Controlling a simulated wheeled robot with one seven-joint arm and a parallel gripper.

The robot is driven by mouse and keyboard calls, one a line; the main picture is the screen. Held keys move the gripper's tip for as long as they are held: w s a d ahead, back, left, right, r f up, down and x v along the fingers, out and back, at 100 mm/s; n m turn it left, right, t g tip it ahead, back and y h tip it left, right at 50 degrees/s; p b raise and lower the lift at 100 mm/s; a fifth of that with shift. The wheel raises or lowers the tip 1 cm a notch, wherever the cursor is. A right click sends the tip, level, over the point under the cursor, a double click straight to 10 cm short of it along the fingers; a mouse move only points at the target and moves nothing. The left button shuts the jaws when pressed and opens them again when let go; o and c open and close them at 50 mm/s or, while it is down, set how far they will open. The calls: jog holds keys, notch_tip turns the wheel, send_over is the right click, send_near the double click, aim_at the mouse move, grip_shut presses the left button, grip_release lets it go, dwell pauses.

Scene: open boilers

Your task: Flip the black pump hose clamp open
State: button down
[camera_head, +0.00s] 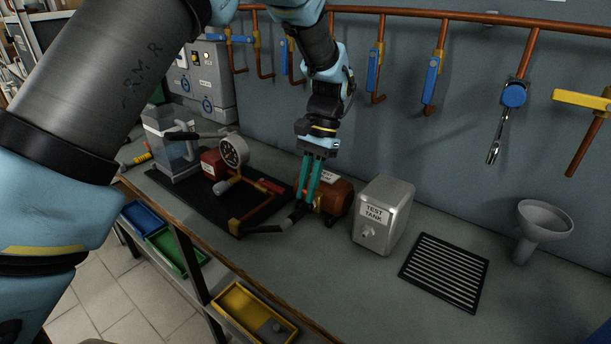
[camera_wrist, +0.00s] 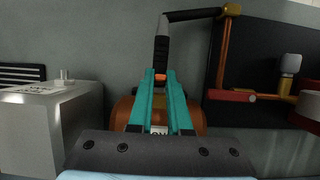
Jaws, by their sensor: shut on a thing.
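My gripper (camera_head: 305,198) points down over the bench with its teal fingers close together. They are shut on a dark piece at the pump end of the black hose, seemingly the black clamp (camera_head: 298,212). The fingertips also show in the wrist view (camera_wrist: 160,74), with a little orange between them. The black hose (camera_head: 262,229) runs left from a grey sleeve (camera_head: 285,224) to the piping; the sleeve also shows in the wrist view (camera_wrist: 161,48). The orange-brown pump (camera_head: 339,197) stands just right of the fingers. The fingers partly hide the clamp, so its exact position is unclear.
The silver test tank (camera_head: 383,215) stands close right of the pump. A gauge (camera_head: 234,151), a red block and pipes sit on a black mat (camera_head: 188,183) to the left. A drain grate (camera_head: 445,272) and funnel (camera_head: 544,222) are further right. Blue-handled pipes hang behind.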

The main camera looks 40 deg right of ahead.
jog(key=shift+d, duration=0.1)
jog(key=c, duration=0.8)
grip_release()
jog(key=shift+c, duration=0.2)
jog(key=b+v, duration=0.3)
jog(key=v, duration=0.7)
jog(key=shift+d+r, duration=0.2)
jog(key=shift+r, duration=0.15)
